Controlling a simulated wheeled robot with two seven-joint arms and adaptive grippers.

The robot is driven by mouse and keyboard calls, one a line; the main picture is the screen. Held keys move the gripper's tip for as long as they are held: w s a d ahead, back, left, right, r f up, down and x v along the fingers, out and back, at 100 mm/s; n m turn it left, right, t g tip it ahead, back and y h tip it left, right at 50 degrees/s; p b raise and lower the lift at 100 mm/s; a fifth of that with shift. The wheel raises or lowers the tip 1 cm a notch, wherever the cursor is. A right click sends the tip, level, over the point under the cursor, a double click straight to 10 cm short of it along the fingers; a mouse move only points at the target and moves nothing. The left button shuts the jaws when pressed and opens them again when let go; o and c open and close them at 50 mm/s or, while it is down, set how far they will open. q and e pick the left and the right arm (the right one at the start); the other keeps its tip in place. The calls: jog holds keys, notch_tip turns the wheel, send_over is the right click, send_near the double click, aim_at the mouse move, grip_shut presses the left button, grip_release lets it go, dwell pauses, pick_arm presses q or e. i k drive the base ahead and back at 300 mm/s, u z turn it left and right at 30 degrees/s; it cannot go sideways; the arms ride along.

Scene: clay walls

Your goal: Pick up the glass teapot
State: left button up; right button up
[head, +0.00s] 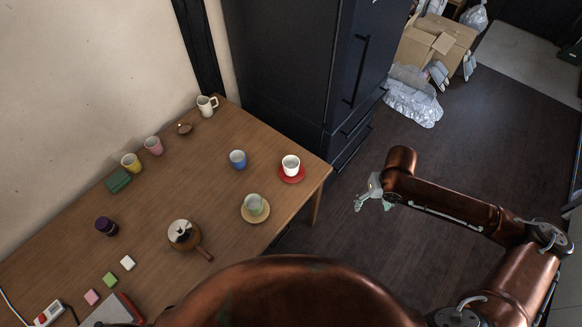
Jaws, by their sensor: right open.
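The glass teapot (184,232) stands upright on the wooden table (215,215), near the table's front side. It looks round with a pale top and a dark lower part, and its brown handle points to the lower right. My right gripper (371,203) is open and empty. It is beyond the table's right end, over the dark floor, well apart from the teapot. My left gripper is not in view.
A green cup (254,204) on a wooden saucer, a blue cup (238,158) and a white cup (291,163) on a red saucer stand right of the teapot. A dark purple jar (106,226) stands left. A dark fridge (290,70) borders the table's far right.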

aim_at(193, 244)
jog(key=u, duration=1.5)
